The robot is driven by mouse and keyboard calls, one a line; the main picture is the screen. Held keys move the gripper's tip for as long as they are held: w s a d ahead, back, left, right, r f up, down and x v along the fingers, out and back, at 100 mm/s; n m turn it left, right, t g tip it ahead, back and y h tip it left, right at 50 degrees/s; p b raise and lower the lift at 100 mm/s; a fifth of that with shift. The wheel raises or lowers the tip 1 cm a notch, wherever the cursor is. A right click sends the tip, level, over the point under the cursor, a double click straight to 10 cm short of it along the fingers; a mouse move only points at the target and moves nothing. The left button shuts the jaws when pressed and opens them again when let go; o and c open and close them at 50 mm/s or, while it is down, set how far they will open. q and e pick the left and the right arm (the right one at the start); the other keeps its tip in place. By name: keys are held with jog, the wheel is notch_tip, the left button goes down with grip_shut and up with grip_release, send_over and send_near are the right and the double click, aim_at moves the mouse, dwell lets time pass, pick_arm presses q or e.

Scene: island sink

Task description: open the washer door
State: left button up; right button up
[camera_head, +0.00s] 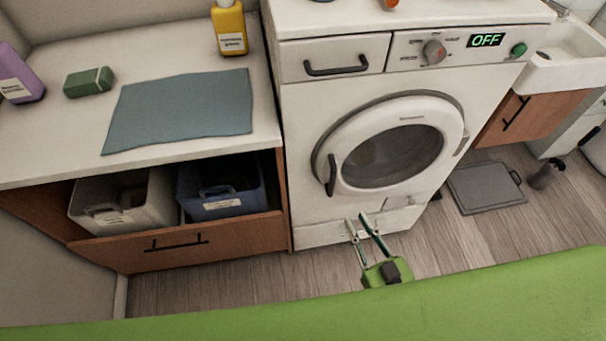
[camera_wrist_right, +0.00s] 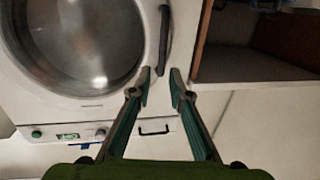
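The washer (camera_head: 298,115) is white, with a round door (camera_head: 448,115) that looks shut. The door has dark glass and a black vertical handle (camera_head: 331,174) on its left edge. My right gripper (camera_head: 361,220) is low in front of the washer, below and right of the handle in the head view. In the right wrist view the picture is inverted, and the handle (camera_wrist_right: 164,42) lies beyond the fingertips, roughly in line with their gap. The right gripper (camera_wrist_right: 161,72) is open and empty. My left gripper is not in view.
Left of the washer is a counter (camera_head: 70,140) with a blue-grey cloth (camera_head: 180,110), a green sponge (camera_head: 89,81) and bottles. An open drawer (camera_head: 180,245) below holds two bins. Floor before the washer is clear.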

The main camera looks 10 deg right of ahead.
jog(key=r, duration=0.1)
send_near(334, 180)
jog(key=d+x, duration=0.1)
jog(key=x, duration=0.3)
jog(key=p+x, duration=0.1)
jog(key=x, duration=0.5)
jog(key=shift+s+a+p, duration=0.1)
jog(key=shift+a+p, duration=0.25)
jog(key=shift+a, duration=0.05)
jog(key=shift+w+a+f, duration=0.1)
jog(key=shift+w+a, duration=0.05)
jog(key=shift+w, duration=0.4)
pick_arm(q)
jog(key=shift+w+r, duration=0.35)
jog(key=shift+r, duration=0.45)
pick_arm(e)
grip_shut()
